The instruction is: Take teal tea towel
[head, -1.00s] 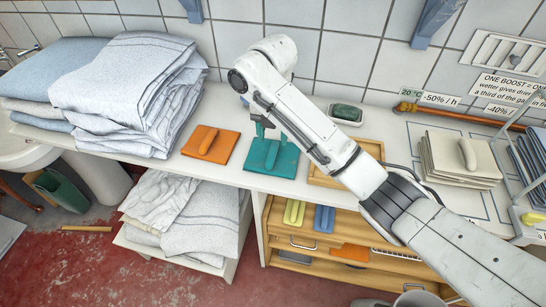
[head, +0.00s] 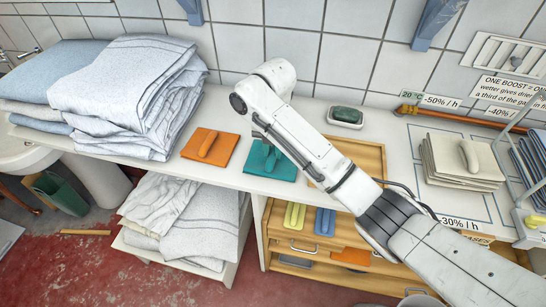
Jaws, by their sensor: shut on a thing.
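The teal tea towel (head: 284,170) lies flat and folded on the white counter, with a raised teal ridge on top. My gripper (head: 266,146) is down at the towel's raised ridge, mostly hidden behind my own arm. It is shut on the teal towel. The fingertips themselves cannot be made out. The towel appears to be still on the counter.
An orange folded towel (head: 222,147) lies just left on the counter (head: 235,180). Large stacks of pale linen (head: 130,85) stand further left. A wooden tray (head: 358,152), a green soap dish (head: 345,115) and a beige cloth stack (head: 455,170) are to the right.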

